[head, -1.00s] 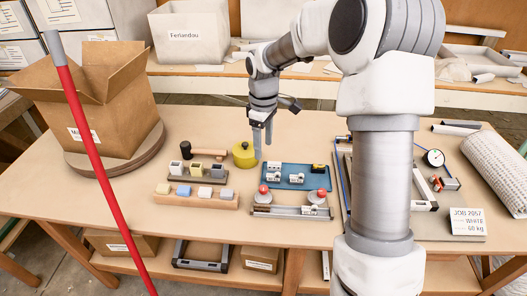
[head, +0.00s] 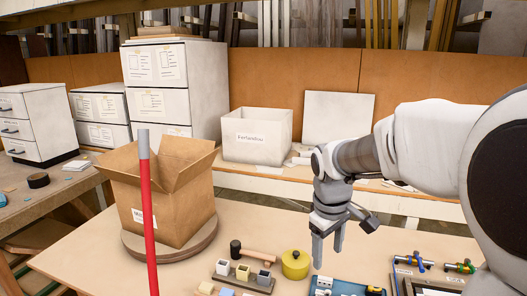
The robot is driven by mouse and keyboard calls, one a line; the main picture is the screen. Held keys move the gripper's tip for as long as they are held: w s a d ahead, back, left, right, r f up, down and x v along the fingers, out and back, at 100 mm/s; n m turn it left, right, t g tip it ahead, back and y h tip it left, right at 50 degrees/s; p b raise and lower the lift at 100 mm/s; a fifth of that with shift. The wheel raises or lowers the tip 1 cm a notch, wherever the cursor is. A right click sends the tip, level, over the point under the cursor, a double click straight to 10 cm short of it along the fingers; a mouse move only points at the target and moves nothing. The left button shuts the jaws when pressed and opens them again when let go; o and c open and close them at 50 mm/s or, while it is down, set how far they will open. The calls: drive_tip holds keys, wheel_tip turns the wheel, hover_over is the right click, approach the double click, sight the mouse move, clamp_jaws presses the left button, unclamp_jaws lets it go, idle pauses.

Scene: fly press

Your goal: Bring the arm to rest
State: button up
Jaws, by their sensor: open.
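My arm reaches in from the right in the head view, bent at the elbow. My gripper (head: 328,250) hangs pointing down above the table (head: 80,262), just right of a yellow round lidded pot (head: 295,265). Its fingers look empty and apart from the pot. A blue tray (head: 345,287) with small white pieces lies below and to the right of the fingertips.
An open cardboard box (head: 160,200) stands on a round board at left, behind a red pole (head: 151,215). A mallet (head: 258,253) and a rack of small blocks (head: 243,279) lie left of the pot. A white bin (head: 258,137) stands on the back bench.

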drive_tip(key=s+r+m+t, duration=0.2)
drive_tip(key=s+r+m, duration=0.1)
drive_tip(key=s, duration=0.7)
drive_tip(key=s+r+m+t+y, duration=0.1)
drive_tip(key=s+r+m+t, duration=0.1)
drive_tip(key=s, duration=0.7)
drive_tip(key=shift+s+r+m+p, duration=0.4)
drive_tip(key=shift+r+m, duration=0.25)
drive_tip(key=shift+m, duration=0.45)
